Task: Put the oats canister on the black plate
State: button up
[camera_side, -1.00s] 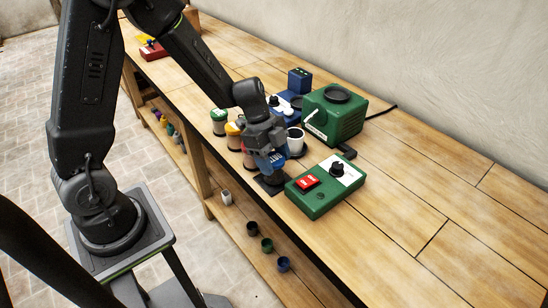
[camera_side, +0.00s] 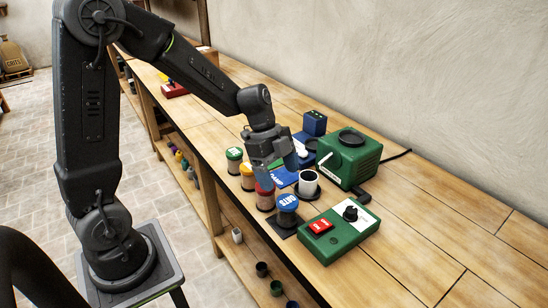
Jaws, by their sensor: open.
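The oats canister (camera_side: 288,204), with a blue lid marked OATS, stands upright on the black plate (camera_side: 275,220). The plate is dark and square, partly covered by the canister, near the bench's front edge. My gripper (camera_side: 277,172) is open and empty. It is behind and above the oats canister in the picture, apart from it. One finger comes down close to the red-lidded canister (camera_side: 265,198); I cannot tell whether they touch.
Yellow-lidded (camera_side: 247,178) and green-lidded (camera_side: 234,160) canisters stand in a row to the left. A white cup (camera_side: 308,184) stands right of my gripper. A green switch box (camera_side: 338,233) and green machine (camera_side: 350,158) stand on the right.

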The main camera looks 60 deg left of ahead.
jog(key=s+d+r+n+t+y, duration=0.2)
jog(key=s+r+n+t+y, duration=0.2)
jog(key=s+r+n, duration=0.8)
jog(key=s+n, duration=0.3)
jog(key=s, duration=0.1)
jog(key=shift+d+t, duration=0.15)
jog(key=shift+t, duration=0.15)
